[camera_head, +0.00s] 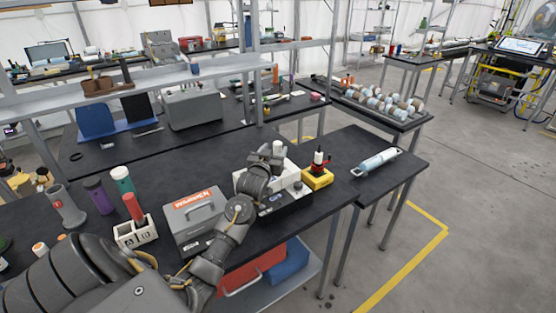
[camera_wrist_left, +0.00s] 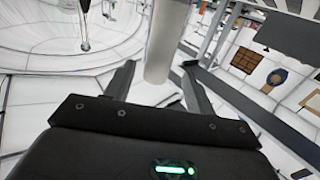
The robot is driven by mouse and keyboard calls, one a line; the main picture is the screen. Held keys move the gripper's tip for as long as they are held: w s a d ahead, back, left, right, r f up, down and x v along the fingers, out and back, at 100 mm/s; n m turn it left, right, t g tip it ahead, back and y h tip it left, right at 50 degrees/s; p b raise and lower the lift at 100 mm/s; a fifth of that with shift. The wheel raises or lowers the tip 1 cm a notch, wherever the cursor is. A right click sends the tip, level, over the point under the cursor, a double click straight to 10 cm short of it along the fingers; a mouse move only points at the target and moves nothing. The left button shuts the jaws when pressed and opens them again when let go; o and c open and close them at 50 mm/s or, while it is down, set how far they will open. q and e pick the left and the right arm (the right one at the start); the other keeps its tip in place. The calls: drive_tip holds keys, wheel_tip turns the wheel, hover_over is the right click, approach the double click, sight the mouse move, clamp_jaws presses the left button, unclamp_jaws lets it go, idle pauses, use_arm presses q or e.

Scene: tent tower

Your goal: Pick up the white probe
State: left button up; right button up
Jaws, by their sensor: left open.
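A white cylinder, which looks like the white probe, stands between the two fingers of my left gripper in the left wrist view (camera_wrist_left: 165,45). In the head view its whitish top (camera_head: 278,149) shows just beyond my left gripper (camera_head: 266,161). My left gripper is open, its dark fingers (camera_wrist_left: 158,82) on either side of the cylinder with gaps showing. The white and black holder (camera_head: 291,192) is under and beside the gripper, and the arm hides part of it. I cannot tell how the probe's lower end sits. My right gripper is not in view.
A yellow box with a black and red tool (camera_head: 317,178) stands just right of the holder. A grey toolbox (camera_head: 194,219) and a white block holder (camera_head: 134,232) stand to the left. A pale blue and white cylinder (camera_head: 376,163) lies on the right table. A shelf (camera_head: 190,75) runs behind.

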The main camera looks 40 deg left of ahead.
sight(279, 143)
use_arm(q)
drive_tip(key=shift+w+r+p, duration=0.25)
drive_tip(key=shift+p, duration=0.05)
drive_tip(key=shift+p+x, duration=0.95)
drive_tip(key=shift+x, duration=1.35)
drive_tip(key=shift+d+f, duration=0.1)
drive_tip(key=shift+f, duration=0.05)
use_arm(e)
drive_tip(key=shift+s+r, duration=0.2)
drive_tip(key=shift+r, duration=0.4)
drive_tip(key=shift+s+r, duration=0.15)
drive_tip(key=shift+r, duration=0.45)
use_arm(q)
drive_tip(key=shift+c, duration=0.3)
clamp_jaws()
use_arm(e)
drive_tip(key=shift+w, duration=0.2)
